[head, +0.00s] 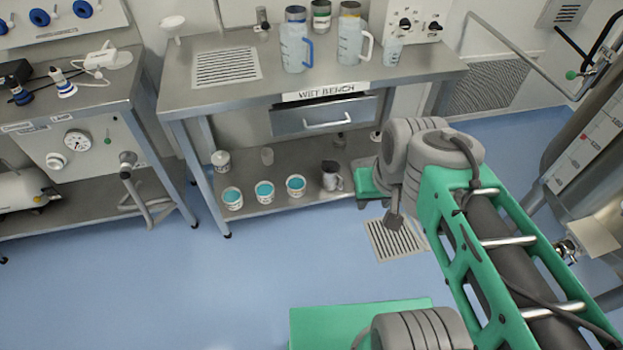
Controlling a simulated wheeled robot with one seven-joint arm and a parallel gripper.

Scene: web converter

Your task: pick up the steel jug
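A small dark grey metallic jug (332,176) with a handle on its right side stands upright on the lower shelf of the wet bench, toward the right. It looks like the steel jug. My arm comes in from the lower right, and its end is just right of the jug in the picture. My gripper (395,222) seems to be the small dark part below the grey joint, over the floor grate. Its fingers are too small and partly hidden to tell open from shut. No contact with the jug shows.
Several white cups with teal contents (264,191) stand left of the jug on the lower shelf (250,207). The bench top (190,97) and drawer (325,115) overhang it. Clear plastic jugs (295,48) stand on top. Blue floor (260,265) in front is open.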

